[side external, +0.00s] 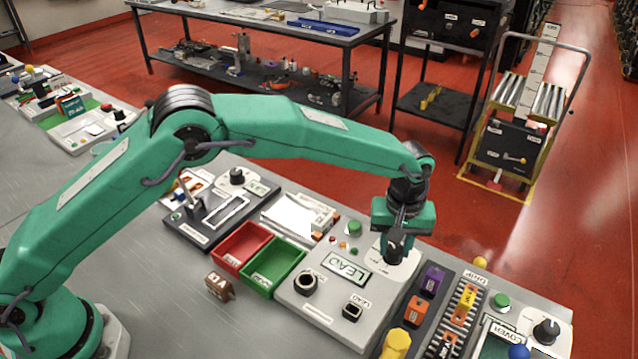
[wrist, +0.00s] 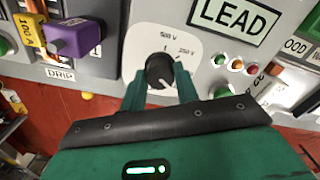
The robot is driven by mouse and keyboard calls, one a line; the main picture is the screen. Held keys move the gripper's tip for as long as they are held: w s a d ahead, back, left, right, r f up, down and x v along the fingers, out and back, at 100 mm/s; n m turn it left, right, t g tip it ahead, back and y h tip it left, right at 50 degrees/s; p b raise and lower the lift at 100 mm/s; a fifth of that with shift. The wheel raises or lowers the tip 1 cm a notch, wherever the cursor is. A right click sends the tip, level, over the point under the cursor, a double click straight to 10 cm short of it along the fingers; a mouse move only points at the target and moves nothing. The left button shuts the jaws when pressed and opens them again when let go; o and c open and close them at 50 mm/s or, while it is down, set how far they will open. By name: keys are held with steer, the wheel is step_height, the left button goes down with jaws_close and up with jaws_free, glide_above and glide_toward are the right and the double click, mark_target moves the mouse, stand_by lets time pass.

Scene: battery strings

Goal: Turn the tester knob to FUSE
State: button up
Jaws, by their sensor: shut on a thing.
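The tester knob (wrist: 160,71) is black and round, on a white dial plate (wrist: 183,43) marked 500 V and 250 V in the wrist view. My gripper (wrist: 160,84) is shut on the knob, one green finger on each side. A small pale mark shows on the knob, but I cannot tell which label it points at. No FUSE label is readable; part of the dial is hidden by my gripper. In the side view my gripper (side external: 395,252) points down over the dial plate (side external: 405,266) on the grey tester, right of its LEAD display (side external: 347,268).
A green button (side external: 354,228) and small coloured lamps (wrist: 237,64) sit near the display. Red (side external: 240,232) and green (side external: 262,285) bins lie left of the tester. A rack with purple (wrist: 75,39) and orange blocks stands close on the dial's other side.

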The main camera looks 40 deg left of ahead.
mark_target(394, 247)
steer(key=shift+n, duration=0.3)
steer(key=n, duration=0.5)
steer(key=shift+a, duration=0.1)
steer(key=shift+n, duration=0.5)
steer(key=o, duration=0.8)
steer(key=shift+r, duration=0.1)
steer(key=shift+r, duration=1.65)
